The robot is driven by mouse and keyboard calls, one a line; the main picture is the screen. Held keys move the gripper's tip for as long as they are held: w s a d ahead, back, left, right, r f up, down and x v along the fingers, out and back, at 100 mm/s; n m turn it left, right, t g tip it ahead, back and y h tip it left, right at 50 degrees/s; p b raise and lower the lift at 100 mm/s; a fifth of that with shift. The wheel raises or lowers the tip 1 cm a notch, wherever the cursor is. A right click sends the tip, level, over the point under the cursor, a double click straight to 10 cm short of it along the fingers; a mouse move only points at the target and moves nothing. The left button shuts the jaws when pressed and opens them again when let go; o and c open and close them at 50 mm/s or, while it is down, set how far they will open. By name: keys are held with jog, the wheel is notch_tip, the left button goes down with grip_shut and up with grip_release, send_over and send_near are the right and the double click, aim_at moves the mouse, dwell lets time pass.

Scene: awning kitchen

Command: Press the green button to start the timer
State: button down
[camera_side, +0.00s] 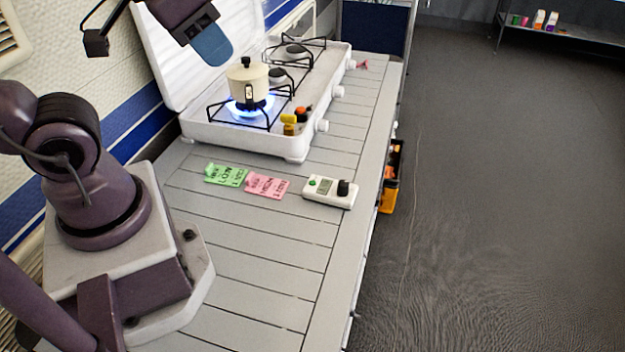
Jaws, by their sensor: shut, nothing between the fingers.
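The timer (318,198) is a small white box lying on the grey slatted counter, right of the pink note. It has a small green button (312,183) at its left end, a grey display in the middle and a black knob (343,187) at its right end. The display's reading is too small to make out. My gripper (212,48) is at the top of the view, a dark purple body with a blue tip. It is shut and empty, up near the stove's raised lid, well away from the timer. Nothing covers the green button.
A white gas stove (215,136) stands behind the timer, with a cream pot (247,82) over a lit blue flame. Small yellow and orange items (297,118) sit at its front corner. The near counter (260,250) is clear.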

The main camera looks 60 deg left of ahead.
jog(key=m+t+h, duration=0.2)
jog(key=m+h, duration=0.3)
jog(key=m, duration=3)
send_over(311, 180)
notch_tip(311, 180, down, 22)
jog(key=shift+w+r+n, duration=0.1)
jog(key=shift+r+n, duration=0.05)
jog(key=shift+n, duration=0.55)
jog(key=shift+f, duration=4.4)
